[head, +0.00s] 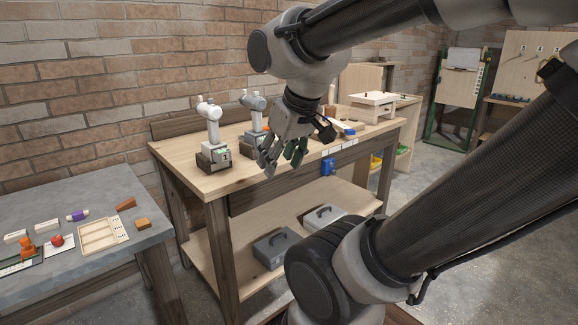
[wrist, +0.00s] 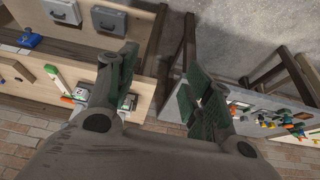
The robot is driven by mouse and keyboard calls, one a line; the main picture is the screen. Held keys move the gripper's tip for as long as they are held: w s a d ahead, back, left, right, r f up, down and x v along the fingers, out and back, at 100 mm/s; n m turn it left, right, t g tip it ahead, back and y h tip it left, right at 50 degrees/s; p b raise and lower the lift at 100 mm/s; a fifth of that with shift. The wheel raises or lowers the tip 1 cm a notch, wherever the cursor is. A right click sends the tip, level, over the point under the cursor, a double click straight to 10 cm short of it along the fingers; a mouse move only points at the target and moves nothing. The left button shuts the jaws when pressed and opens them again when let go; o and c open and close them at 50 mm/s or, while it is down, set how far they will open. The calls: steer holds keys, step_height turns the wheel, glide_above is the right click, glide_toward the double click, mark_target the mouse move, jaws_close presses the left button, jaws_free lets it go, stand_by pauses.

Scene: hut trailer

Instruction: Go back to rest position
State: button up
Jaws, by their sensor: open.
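My gripper (head: 283,155) hangs fingers down in front of the wooden workbench (head: 193,180), near its front edge. Its fingers are apart with nothing between them. In the wrist view my gripper (wrist: 160,95) shows both green-padded fingers spread, with bare floor and table legs seen beyond the gap.
A grey table (head: 85,200) at the left holds a wooden tray (head: 98,236), a red ball (head: 57,240) and small blocks. Grey cases (head: 275,248) lie on the workbench's lower shelf. A blue object (head: 328,166) is on its front.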

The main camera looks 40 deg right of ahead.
steer(key=s, duration=0.3)
steer(key=shift+s+a+f+g, duration=0.25)
steer(key=shift+g, duration=0.15)
stand_by(0.9)
